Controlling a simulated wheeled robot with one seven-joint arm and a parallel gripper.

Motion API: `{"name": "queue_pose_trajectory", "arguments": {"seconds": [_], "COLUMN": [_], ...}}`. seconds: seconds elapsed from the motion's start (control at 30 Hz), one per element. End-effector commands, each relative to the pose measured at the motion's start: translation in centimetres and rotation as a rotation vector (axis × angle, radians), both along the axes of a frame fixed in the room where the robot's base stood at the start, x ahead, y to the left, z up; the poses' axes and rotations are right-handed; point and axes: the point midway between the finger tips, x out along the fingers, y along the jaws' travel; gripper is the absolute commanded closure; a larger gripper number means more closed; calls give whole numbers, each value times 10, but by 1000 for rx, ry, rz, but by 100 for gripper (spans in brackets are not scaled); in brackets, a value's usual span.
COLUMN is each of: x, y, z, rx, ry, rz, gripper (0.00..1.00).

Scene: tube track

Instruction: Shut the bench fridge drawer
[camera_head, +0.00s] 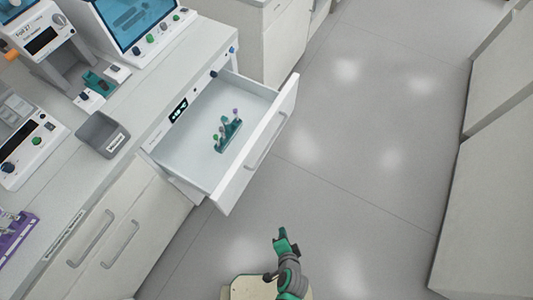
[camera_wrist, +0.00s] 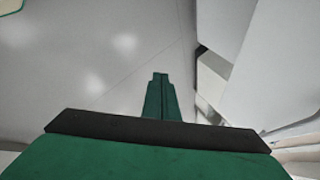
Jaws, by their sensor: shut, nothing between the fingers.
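The bench fridge drawer (camera_head: 238,187) is white and stands pulled out from the bench, open at the top. A bar handle (camera_head: 265,140) runs along its front panel. A small green rack (camera_head: 229,136) with several tubes sits inside it. My gripper (camera_head: 280,232) is green and dark grey, and shut with nothing in it. It is below and to the right of the drawer front in the head view, apart from it. The wrist view shows the closed fingers (camera_wrist: 160,78) over grey floor; pale surfaces at the right there are too partial to name surely.
Closed cabinets with handles (camera_head: 118,245) lie below. White cabinets (camera_head: 490,190) line the far right. The floor (camera_head: 370,150) between is clear.

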Motion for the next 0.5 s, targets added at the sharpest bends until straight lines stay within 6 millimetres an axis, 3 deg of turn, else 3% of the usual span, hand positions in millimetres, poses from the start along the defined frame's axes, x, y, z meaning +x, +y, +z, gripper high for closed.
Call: {"name": "queue_pose_trajectory", "arguments": {"seconds": [0.1,0.23,0.37,0.5], "x": [22,48,78,113], "y": [-3,-1,0,-1], "z": [-30,-48,-50,-35], "rx": [210,449,693,956], "ry": [70,141,204,263], "rz": [-112,-214,-294,-347], "gripper": [100,100,100,100]}}
